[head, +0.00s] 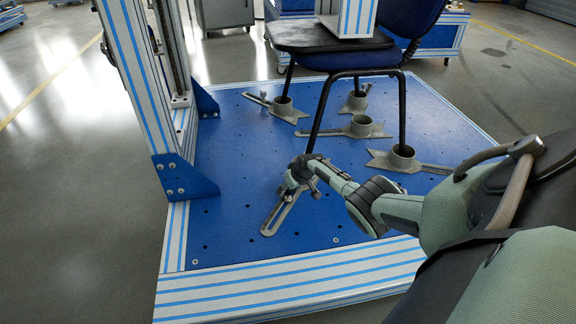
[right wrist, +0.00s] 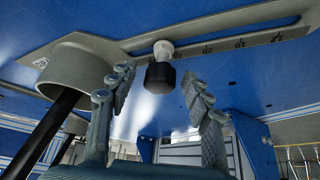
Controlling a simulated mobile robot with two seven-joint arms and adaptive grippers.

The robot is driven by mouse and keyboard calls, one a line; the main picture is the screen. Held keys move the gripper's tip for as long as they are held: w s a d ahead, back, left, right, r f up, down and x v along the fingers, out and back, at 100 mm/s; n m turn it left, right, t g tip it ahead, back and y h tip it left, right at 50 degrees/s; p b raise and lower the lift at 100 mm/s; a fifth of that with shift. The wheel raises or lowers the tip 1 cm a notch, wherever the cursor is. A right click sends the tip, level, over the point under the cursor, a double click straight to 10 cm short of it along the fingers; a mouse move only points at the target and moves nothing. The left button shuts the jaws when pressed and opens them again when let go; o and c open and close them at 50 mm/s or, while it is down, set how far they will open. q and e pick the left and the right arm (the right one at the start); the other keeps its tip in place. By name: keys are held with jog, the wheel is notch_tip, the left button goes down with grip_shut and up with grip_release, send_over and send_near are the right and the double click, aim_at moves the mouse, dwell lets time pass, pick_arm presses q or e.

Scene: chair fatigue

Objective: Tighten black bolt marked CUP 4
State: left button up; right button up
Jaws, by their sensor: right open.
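The black bolt (right wrist: 160,76) has a dark round head on a pale shank and sits at the slot of a grey slotted bracket (right wrist: 105,48). The bracket carries a grey cup (right wrist: 78,75) with a black chair leg in it; a small mark on it is too small to read surely. My right gripper (right wrist: 158,92) is open, with its fingers on either side of the bolt head and apart from it. In the head view my right gripper (head: 298,182) is over the near bracket (head: 275,218) and hides its cup. My left gripper is out of view.
A blue chair (head: 375,60) stands on the blue base plate (head: 225,165), its legs in cups. Other cups (head: 361,125) with slotted brackets lie behind and to the right. A striped upright frame (head: 140,75) stands at the left. The plate's front left is clear.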

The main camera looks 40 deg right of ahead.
jog(key=shift+d+f+n+b, duration=0.2)
jog(key=shift+n+b, duration=0.2)
jog(key=shift+b, duration=0.3)
jog(key=shift+n+y+b, duration=0.5)
jog(key=shift+n+b, duration=0.05)
jog(key=shift+n, duration=0.05)
jog(key=shift+r+n+y, duration=0.2)
jog(key=shift+n+y, duration=0.1)
jog(key=shift+n, duration=0.2)
jog(key=shift+n+y, duration=0.3)
jog(key=shift+n, duration=0.3)
